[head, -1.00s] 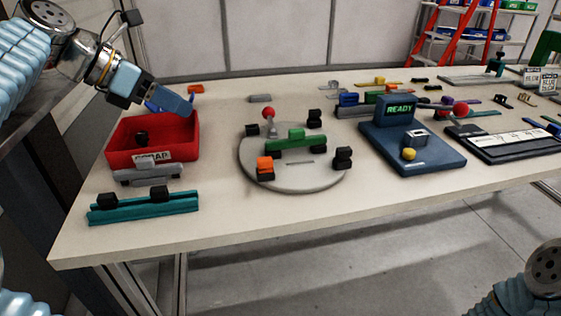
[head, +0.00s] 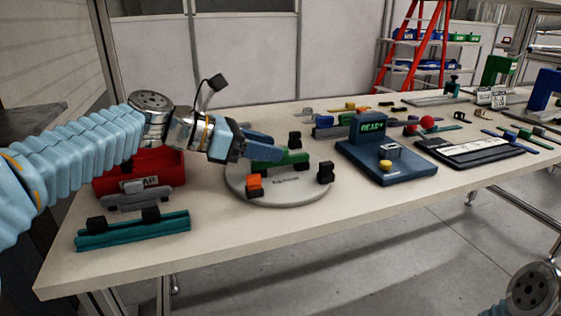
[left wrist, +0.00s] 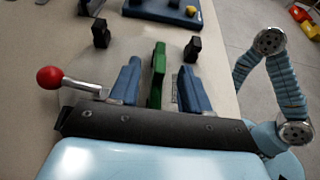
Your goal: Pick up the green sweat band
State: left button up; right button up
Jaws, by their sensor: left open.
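The green sweat band (head: 296,158) sits on the round grey fixture (head: 290,194), partly hidden in the head view by my left gripper (head: 272,147). In the left wrist view the green sweat band (left wrist: 157,78) stands between the two blue fingers of my open left gripper (left wrist: 160,85), with a gap visible on each side. The gripper is not closed on it. My right gripper is not in view.
Several black blocks and an orange block (head: 254,186) stand around the fixture. A red-knobbed lever (left wrist: 50,78) is beside the left finger. A red bin (head: 172,167), a teal bar (head: 133,229) and a blue READY station (head: 388,168) stand nearby.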

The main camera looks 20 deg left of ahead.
pick_arm(q)
jog(key=x, duration=0.4)
jog(key=shift+s+a, duration=0.1)
jog(key=shift+c, duration=0.3)
grip_shut()
jog(key=shift+r, duration=0.1)
